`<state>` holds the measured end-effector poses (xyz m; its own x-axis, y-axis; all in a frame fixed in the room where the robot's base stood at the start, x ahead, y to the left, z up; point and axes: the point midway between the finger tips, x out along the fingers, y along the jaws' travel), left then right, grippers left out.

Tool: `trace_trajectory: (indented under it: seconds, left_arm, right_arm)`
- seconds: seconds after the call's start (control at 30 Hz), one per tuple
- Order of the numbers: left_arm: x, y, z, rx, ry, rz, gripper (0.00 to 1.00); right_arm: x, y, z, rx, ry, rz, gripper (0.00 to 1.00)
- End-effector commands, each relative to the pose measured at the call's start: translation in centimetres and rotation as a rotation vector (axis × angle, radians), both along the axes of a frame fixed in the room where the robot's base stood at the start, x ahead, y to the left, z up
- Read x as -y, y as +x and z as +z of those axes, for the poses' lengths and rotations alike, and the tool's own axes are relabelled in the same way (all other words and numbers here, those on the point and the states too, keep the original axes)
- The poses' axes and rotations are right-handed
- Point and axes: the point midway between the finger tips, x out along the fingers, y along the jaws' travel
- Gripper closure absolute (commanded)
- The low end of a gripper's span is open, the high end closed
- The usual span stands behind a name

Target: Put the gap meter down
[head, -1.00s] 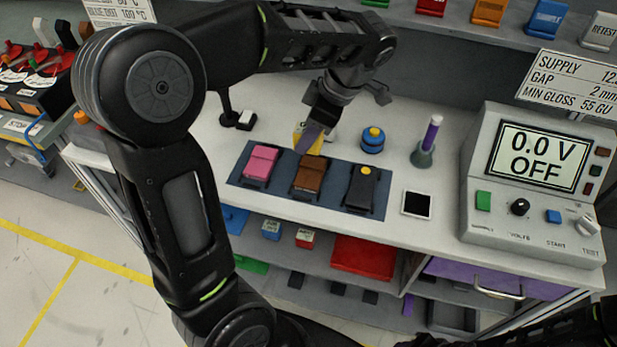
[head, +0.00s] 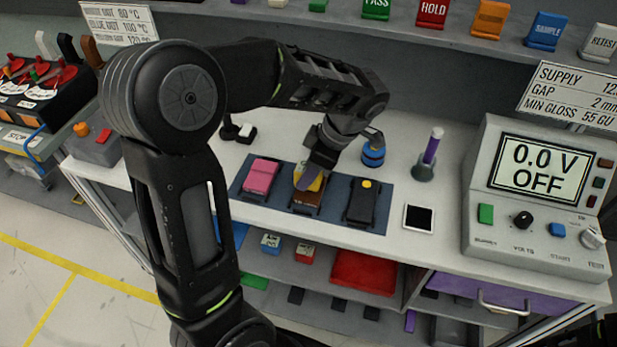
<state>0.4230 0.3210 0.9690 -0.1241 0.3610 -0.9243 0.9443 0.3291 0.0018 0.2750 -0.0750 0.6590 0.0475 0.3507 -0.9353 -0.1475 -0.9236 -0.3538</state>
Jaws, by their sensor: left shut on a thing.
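My left gripper (head: 312,172) is over the middle of the blue-grey mat (head: 240,190) on the bench, pointing down. It is shut on a small yellow thing, apparently the gap meter (head: 309,183), partly hidden by the fingers. The yellow thing is at the brown block (head: 305,199) on the mat; I cannot tell whether they touch. A pink block (head: 261,176) lies to the left. A black block with a yellow button (head: 361,202) lies to the right. My right gripper is not in view.
A blue pot (head: 373,152) stands behind the mat. The power supply (head: 540,190) reads 0.0 V OFF. A small black-and-white item (head: 246,133) stands at the back left.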

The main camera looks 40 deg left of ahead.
Motion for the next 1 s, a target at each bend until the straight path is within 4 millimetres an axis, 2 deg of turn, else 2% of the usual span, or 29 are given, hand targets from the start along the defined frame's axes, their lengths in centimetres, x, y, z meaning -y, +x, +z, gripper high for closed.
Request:
trace_trajectory:
  seconds: [0.1,0.2,0.6,0.63,0.87,1.0]
  left_arm:
    - [0.0,-0.1,-1.6,-0.005,0.0,0.001,1.0]
    - [0.0,-0.1,-2.4,-0.003,0.0,0.0,1.0]
    - [0.0,0.0,-3.0,-0.001,0.0,0.0,1.0]
    - [0.0,0.0,-2.8,-0.001,0.0,0.0,0.6]
    - [0.0,0.0,-2.8,-0.001,0.0,0.0,0.41]
    - [0.0,0.0,-2.8,-0.001,0.0,0.0,0.4]
  right_arm:
    - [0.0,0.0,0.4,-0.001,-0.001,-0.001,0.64]
    - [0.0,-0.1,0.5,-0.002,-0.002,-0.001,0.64]
    - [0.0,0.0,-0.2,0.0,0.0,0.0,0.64]
    - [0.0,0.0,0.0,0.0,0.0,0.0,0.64]
    - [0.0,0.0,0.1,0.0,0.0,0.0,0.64]
    - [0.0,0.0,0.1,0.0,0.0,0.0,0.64]
